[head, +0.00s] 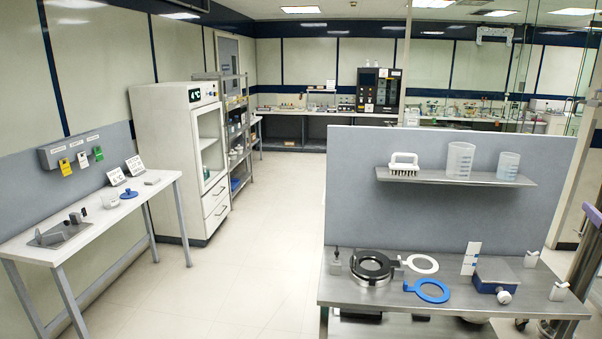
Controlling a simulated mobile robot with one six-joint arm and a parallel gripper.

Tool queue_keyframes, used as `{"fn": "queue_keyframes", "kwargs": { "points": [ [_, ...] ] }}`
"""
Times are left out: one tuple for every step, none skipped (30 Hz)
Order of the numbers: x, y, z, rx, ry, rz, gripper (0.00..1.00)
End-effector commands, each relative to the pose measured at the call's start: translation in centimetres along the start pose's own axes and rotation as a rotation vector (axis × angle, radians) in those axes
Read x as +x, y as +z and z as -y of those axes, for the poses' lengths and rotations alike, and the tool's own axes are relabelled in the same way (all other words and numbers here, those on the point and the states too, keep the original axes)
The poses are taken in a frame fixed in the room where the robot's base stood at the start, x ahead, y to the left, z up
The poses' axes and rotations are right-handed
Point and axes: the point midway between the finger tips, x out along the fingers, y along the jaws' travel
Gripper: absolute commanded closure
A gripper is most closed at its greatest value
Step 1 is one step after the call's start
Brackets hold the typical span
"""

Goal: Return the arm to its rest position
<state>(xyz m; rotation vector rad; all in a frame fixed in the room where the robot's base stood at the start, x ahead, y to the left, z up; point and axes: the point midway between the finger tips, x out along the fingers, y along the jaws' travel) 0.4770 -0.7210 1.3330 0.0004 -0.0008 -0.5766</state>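My gripper and arm do not show clearly in the head view, so I cannot see the arm's pose or whether the gripper holds anything. The head view looks over a lab room with a steel bench (345,292) at the front right and a white side table (100,222) on the left.
A fridge (185,160) stands at left. The floor between is clear.

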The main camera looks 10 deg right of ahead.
Motion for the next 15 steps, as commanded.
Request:
{"fn": "queue_keyframes", "kwargs": {
  "points": [
    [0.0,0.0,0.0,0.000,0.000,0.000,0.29],
    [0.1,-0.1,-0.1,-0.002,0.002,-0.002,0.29],
    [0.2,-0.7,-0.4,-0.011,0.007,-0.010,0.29],
    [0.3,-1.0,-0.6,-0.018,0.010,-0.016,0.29],
    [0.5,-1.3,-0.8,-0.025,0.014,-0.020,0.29],
    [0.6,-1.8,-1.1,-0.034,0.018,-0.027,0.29],
    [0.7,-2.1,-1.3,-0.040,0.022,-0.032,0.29],
    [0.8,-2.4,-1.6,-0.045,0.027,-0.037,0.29],
    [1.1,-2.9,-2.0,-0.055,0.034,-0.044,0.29],
    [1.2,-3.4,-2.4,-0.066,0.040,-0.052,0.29],
    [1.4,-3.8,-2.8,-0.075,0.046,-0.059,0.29],
    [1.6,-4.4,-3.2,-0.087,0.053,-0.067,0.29],
    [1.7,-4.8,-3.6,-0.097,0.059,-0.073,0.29],
    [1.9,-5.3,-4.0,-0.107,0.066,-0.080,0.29],
    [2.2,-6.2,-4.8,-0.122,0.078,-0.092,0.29]
  ]
}}
